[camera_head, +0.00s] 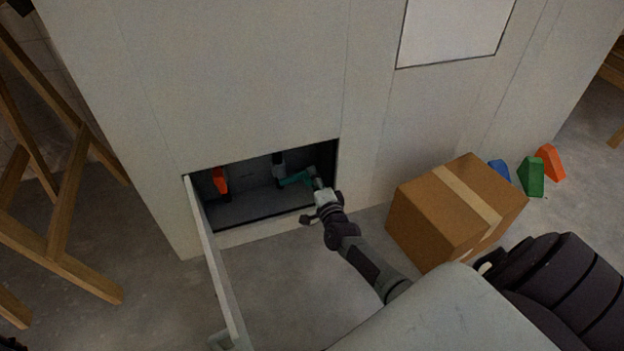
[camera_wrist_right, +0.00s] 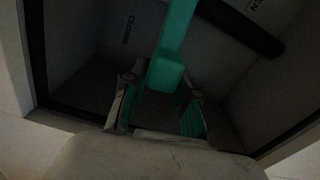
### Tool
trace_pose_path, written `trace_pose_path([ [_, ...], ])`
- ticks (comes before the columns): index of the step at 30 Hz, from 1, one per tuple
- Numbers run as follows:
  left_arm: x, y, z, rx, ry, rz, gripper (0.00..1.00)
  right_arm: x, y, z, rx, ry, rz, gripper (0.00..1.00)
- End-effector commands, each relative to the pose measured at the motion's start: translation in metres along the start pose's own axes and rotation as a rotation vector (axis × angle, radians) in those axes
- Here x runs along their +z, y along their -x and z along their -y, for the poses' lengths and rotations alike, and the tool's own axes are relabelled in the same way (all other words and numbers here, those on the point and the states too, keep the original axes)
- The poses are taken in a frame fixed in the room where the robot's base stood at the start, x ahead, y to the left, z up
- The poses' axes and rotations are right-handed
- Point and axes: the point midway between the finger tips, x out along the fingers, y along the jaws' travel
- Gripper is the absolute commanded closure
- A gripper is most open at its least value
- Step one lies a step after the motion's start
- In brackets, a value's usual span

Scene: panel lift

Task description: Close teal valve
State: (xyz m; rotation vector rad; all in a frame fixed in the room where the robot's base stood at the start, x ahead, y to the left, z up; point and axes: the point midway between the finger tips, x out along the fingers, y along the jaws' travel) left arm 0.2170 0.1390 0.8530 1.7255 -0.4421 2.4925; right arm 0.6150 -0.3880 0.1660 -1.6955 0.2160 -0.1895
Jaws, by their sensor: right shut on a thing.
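The teal valve (camera_head: 295,179) is inside a low recess in the wall, and its lever lies nearly sideways in the head view. My right gripper (camera_head: 317,186) reaches into the right side of the recess and is shut on the end of this lever. In the right wrist view the teal lever (camera_wrist_right: 176,30) comes down from the top to a blocky end between the two fingers of the right gripper (camera_wrist_right: 160,92). A dark pipe (camera_wrist_right: 240,27) and faint lettering on the back wall show behind it. My left gripper is not in view.
A red valve handle (camera_head: 220,180) hangs at the recess's left. An open door panel (camera_head: 212,262) sticks out at the left edge. A cardboard box (camera_head: 440,222) stands right of my arm, with coloured blocks (camera_head: 532,176) behind. Wooden trestles (camera_head: 62,220) stand far left.

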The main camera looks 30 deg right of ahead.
Motion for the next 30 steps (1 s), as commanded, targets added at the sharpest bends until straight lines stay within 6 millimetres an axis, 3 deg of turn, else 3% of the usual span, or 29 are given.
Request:
trace_pose_path([
  [6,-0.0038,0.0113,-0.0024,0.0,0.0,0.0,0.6,0.0004,0.0009,-0.0117,0.003,-0.095,0.001,1.0],
  [26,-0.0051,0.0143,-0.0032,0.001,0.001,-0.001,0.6,0.001,0.001,-0.0146,0.005,-0.154,0.0,1.0],
  [27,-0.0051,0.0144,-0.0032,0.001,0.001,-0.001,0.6,0.0011,0.001,-0.0146,0.005,-0.154,0.0,0.67],
  [30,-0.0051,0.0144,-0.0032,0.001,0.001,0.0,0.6,0.0011,0.0009,-0.0144,0.005,-0.153,0.0,0.5],
])
